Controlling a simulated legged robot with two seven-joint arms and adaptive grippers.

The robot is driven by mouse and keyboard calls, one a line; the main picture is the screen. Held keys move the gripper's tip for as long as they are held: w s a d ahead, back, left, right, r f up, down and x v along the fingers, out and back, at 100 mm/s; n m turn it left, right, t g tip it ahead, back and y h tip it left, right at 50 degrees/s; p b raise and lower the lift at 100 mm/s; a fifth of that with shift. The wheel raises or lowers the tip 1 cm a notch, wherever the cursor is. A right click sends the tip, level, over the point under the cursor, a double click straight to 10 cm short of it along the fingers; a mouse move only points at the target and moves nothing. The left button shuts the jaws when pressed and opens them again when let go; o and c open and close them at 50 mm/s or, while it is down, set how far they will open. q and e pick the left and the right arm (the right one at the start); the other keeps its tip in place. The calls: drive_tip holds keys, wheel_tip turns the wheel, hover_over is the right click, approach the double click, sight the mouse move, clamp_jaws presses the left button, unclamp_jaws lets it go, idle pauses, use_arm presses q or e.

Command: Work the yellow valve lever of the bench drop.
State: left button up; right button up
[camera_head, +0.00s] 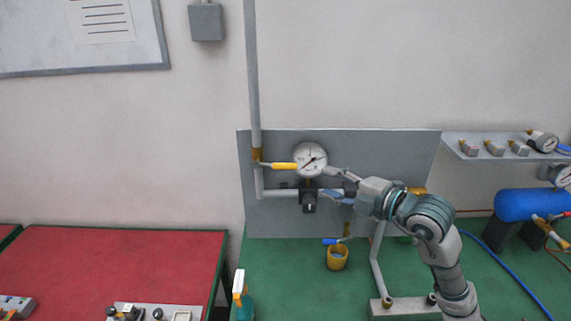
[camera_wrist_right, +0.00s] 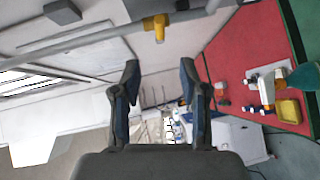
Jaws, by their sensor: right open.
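The yellow valve lever (camera_head: 284,165) lies horizontal in the head view. It points right from the brass valve (camera_head: 257,155) on the vertical grey pipe, and its free end is close to the pressure gauge (camera_head: 310,159). My right gripper (camera_head: 326,182) is open and empty, in front of the panel, to the right of the lever and slightly lower, apart from it. In the right wrist view a yellow part (camera_wrist_right: 156,27), which looks like the lever, shows on the pipe beyond the open fingers (camera_wrist_right: 160,80). My left gripper is not in view.
The grey backing panel (camera_head: 400,150) carries a dark regulator (camera_head: 309,198) below the gauge. A blue tank (camera_head: 530,204) is at the right.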

sight(286, 168)
drive_tip(key=p+x, duration=0.1)
drive_tip(key=x, duration=1.2)
drive_tip(key=shift+w+a, duration=0.1)
drive_tip(key=shift+a, duration=0.1)
drive_tip(key=shift+x, duration=0.85)
drive_tip(key=shift+w+f, duration=0.1)
drive_tip(key=shift+c, duration=0.2)
clamp_jaws()
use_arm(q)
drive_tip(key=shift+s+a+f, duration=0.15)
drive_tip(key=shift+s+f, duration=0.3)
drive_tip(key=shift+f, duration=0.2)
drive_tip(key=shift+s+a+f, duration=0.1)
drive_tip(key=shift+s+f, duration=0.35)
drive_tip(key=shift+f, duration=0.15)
